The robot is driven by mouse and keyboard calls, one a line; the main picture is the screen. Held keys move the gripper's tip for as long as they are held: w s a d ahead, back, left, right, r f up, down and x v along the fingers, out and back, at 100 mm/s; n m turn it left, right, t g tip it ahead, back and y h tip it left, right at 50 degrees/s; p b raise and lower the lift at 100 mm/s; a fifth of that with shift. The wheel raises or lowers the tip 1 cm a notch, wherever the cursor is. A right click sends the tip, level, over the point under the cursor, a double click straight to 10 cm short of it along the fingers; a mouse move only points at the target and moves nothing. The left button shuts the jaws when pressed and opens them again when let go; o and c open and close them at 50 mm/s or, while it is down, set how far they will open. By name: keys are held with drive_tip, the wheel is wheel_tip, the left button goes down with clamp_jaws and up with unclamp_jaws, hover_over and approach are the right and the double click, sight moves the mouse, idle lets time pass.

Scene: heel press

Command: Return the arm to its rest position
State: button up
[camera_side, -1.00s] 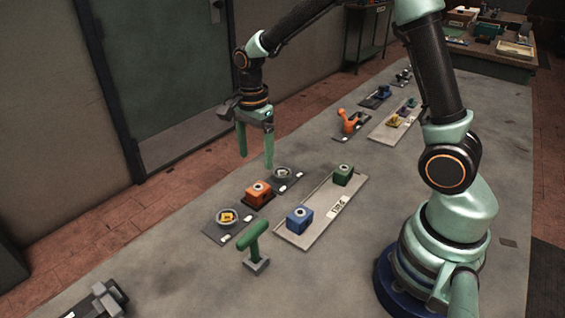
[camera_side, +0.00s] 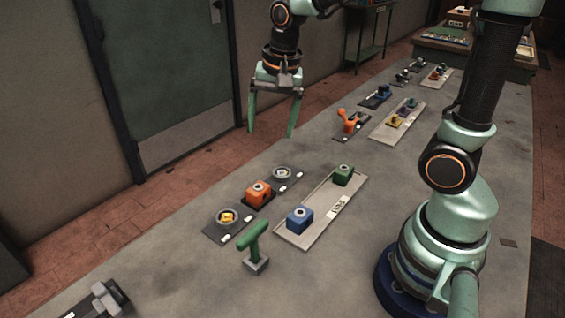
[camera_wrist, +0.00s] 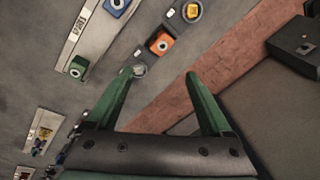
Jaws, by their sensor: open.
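My gripper (camera_side: 270,134) hangs in the air above the far side of the table, with its two green fingers pointing down. It is open and nothing is between the fingers. In the wrist view the fingers of my gripper (camera_wrist: 158,74) are spread apart, and the left fingertip overlaps a small round dish in the picture. My arm reaches up out of the top of the side view, so its upper part is hidden.
An orange block (camera_side: 258,194) sits between two round dishes on a dark strip. A pale tray (camera_side: 321,212) holds a blue block (camera_side: 299,219) and a green block (camera_side: 343,175). A green-handled tool (camera_side: 254,240) stands in front.

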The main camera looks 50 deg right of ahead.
drive_tip(key=s+r+n+t, duration=0.3)
drive_tip(key=s+r+n, duration=0.1)
drive_tip(key=s+n, duration=0.4)
drive_tip(key=shift+n, duration=1.3)
